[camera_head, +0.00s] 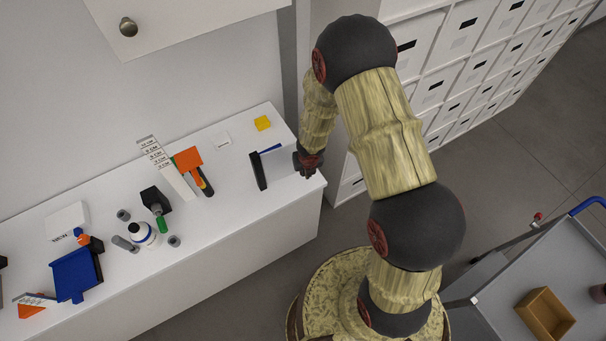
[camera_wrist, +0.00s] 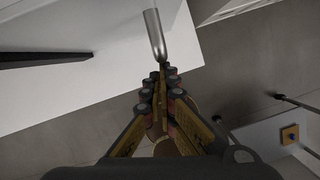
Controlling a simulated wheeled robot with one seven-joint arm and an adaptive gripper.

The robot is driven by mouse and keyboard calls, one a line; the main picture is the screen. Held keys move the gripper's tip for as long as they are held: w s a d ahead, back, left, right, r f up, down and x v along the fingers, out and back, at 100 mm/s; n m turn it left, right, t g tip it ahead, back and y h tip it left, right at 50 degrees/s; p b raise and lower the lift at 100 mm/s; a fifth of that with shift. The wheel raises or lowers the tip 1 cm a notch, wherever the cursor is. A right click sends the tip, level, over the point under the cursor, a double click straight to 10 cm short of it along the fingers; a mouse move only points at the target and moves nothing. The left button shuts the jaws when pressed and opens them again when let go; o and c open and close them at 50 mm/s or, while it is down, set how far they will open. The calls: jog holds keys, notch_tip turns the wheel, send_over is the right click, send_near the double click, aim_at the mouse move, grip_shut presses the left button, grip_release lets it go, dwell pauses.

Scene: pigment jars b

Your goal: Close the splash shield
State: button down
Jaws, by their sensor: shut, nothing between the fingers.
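A white panel (camera_head: 190,18) with a round metal knob (camera_head: 128,27) hangs over the counter at the top left of the head view. It may be the splash shield; I cannot tell for sure, nor how far open it is. My gripper (camera_head: 307,168) is beside the counter's right end, well apart from that knob. In the wrist view my gripper (camera_wrist: 162,72) is shut and empty. A shiny metal rod (camera_wrist: 155,35) shows just ahead of its fingertips; I cannot tell whether they touch or what it belongs to.
White drawers (camera_head: 436,85) stand behind my arm. A grey cart (camera_head: 500,270) carries a wooden box (camera_head: 545,314).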

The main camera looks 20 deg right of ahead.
jog(key=shift+w+d, duration=0.3)
jog(key=shift+w, duration=0.4)
